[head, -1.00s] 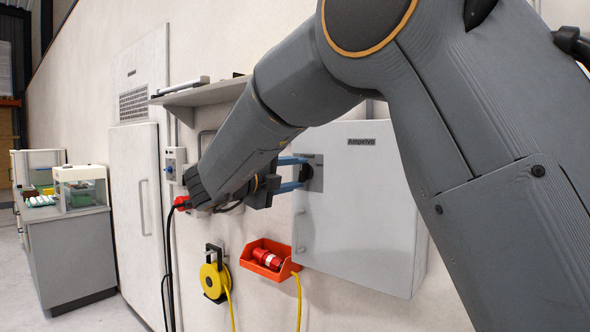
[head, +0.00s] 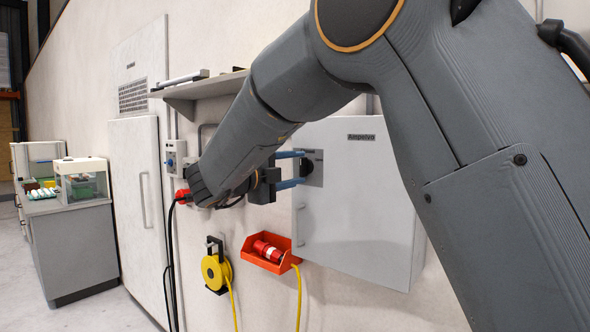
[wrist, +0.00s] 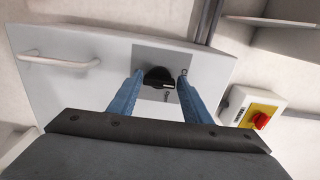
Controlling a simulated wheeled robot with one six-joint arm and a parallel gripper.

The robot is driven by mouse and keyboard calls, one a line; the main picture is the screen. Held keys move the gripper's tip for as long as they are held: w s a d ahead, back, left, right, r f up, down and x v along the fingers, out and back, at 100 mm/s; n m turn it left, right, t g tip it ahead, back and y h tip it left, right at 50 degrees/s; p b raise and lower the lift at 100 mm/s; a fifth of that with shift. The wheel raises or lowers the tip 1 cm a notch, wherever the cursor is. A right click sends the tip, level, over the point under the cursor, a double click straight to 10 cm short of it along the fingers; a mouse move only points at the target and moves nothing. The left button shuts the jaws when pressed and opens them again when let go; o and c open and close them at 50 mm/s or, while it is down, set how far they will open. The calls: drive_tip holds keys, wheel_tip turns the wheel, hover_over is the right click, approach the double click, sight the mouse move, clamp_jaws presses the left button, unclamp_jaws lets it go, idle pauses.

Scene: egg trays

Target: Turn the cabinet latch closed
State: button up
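The grey cabinet (head: 355,215) is mounted on the wall, with a grey latch plate (head: 314,168) at its upper left. The black latch knob (wrist: 158,77) sits on that plate in the wrist view, its handle lying roughly sideways. It also shows as a dark spot in the head view (head: 306,167). My gripper (wrist: 160,82) has two blue fingers, spread apart, one on each side of the knob. A gap shows between each finger and the knob, so it appears not gripped. In the head view the fingertips (head: 302,169) reach the plate.
An orange bin (head: 268,258) with a red connector and a yellow cable reel (head: 215,270) hang below. A shelf (head: 200,90) is above left. A red-and-yellow switch box (wrist: 252,108) is beside the cabinet. A cabinet handle (wrist: 58,60) projects from the door.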

drive_tip(key=shift+o, duration=1.3)
drive_tip(key=b+v, duration=0.2)
drive_tip(key=v, duration=0.5)
drive_tip(key=shift+s+a+b, duration=0.25)
drive_tip(key=shift+s+b, duration=0.05)
